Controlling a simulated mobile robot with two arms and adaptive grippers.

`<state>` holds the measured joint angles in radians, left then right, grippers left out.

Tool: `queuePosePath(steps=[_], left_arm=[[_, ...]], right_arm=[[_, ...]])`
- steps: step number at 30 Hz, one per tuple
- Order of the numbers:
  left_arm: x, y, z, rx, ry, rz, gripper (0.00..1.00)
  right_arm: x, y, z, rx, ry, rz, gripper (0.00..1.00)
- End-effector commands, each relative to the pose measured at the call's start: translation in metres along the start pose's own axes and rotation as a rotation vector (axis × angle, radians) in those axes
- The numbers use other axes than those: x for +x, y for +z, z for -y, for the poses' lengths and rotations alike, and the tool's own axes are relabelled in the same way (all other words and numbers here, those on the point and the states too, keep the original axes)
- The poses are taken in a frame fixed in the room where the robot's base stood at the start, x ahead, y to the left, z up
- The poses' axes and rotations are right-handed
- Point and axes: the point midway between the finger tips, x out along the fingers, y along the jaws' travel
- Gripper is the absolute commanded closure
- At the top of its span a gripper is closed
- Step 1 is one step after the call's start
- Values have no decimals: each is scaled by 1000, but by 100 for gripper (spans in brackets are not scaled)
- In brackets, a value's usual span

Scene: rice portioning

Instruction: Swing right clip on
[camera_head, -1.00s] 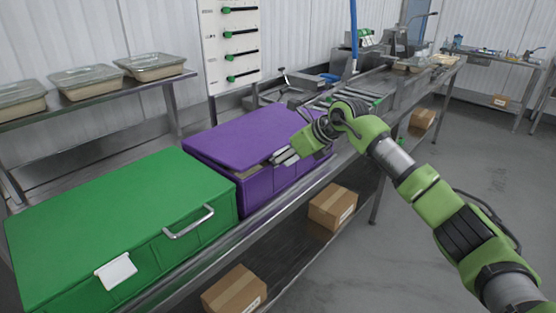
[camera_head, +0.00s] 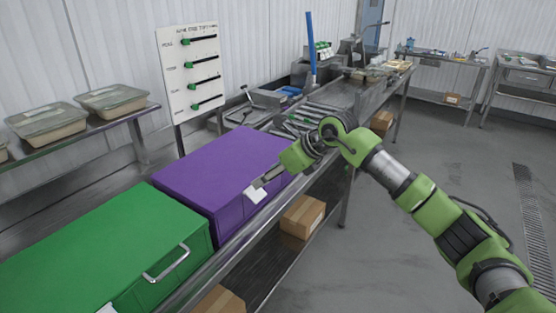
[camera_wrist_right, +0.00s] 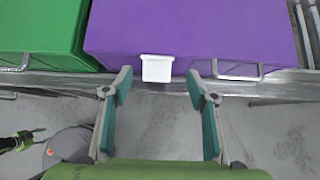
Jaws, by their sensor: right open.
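The purple box (camera_head: 222,170) stands on the metal bench, and its lid looks down on the box. A white clip (camera_head: 255,194) sits on its front, near the lid edge; it also shows in the wrist view (camera_wrist_right: 157,68). I cannot tell whether the clip is latched or sticks outward. My right gripper (camera_head: 259,184) is beside the clip and partly overlaps it in the head view. In the wrist view the right gripper (camera_wrist_right: 159,84) is open and empty, its fingertips to either side of the clip without visible contact. My left gripper is not in view.
The green box (camera_head: 120,240) with a metal handle (camera_head: 166,264) stands left of the purple box. The purple box has a handle (camera_wrist_right: 238,74) right of the clip. Cardboard boxes (camera_head: 302,216) sit on the lower shelf. Open floor (camera_head: 420,150) lies to the right.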

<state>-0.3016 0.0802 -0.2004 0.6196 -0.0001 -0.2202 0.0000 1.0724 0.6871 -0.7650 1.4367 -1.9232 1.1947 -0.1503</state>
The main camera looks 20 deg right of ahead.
Motion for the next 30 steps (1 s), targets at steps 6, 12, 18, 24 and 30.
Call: queuePosePath(steps=[6,12,18,24,30], left_arm=[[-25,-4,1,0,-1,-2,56],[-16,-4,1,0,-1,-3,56],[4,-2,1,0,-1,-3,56],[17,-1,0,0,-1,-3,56],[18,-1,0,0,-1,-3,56]], right_arm=[[-39,-22,-5,-8,-1,-20,47],[-18,-26,-7,-9,1,-20,47],[23,-29,-6,-9,0,-19,47],[47,-27,-6,-10,-1,-19,47],[52,-26,-6,-10,-2,-20,47]])
